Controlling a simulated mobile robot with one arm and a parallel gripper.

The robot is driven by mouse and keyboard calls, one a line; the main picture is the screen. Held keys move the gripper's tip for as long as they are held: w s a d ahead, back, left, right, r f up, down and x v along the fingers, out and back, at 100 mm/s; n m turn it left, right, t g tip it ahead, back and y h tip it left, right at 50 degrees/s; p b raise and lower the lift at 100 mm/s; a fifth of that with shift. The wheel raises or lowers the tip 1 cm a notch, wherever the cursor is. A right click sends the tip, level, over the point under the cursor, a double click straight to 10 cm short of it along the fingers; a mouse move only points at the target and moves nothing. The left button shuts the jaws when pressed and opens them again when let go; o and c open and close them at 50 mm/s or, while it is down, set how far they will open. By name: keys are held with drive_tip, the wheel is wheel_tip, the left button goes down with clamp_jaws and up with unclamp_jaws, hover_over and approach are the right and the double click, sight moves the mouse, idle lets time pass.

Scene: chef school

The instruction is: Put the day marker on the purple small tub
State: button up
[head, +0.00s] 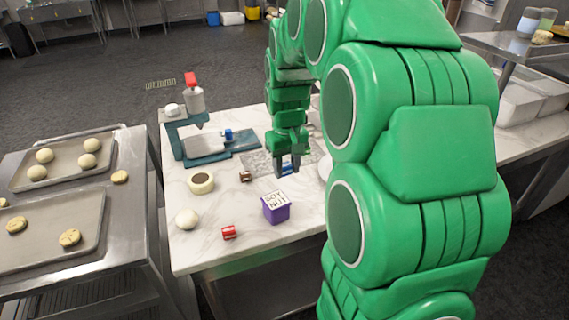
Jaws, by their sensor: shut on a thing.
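The purple small tub (276,211) stands on the marble table, with a white top lettered "SOY NUT". My gripper (288,171) points down behind the tub and slightly to its right, apart from it. It is shut on a small blue piece (288,168), mostly hidden between the fingers. This piece may be the day marker, but its markings are too small to read. A small red block (229,232) lies in front and left of the tub. A small brown block (245,176) lies behind and left of it.
Dough trays (95,225) stand left. My arm hides the table's right side.

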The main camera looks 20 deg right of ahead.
drive_tip(key=s+a+r, duration=0.2)
drive_tip(key=s+r, duration=0.1)
drive_tip(key=s, duration=0.5)
drive_tip(key=s+a+r, duration=0.3)
drive_tip(key=s+r, duration=0.1)
drive_tip(key=s, duration=0.4)
drive_tip(key=shift+s+r+m, duration=0.15)
drive_tip(key=shift+r+m, duration=0.05)
drive_tip(key=shift+m, duration=0.2)
drive_tip(key=shift+s+a, duration=0.1)
drive_tip(key=shift+c, duration=0.7)
hover_over(277, 201)
drive_tip(key=f, duration=0.9)
drive_tip(key=shift+s+a+f, duration=0.1)
drive_tip(key=shift+s+f, duration=0.15)
drive_tip(key=shift+s, duration=0.05)
drive_tip(key=shift+w+f, duration=0.25)
drive_tip(key=shift+f, duration=1.5)
drive_tip(key=o, duration=1.2)
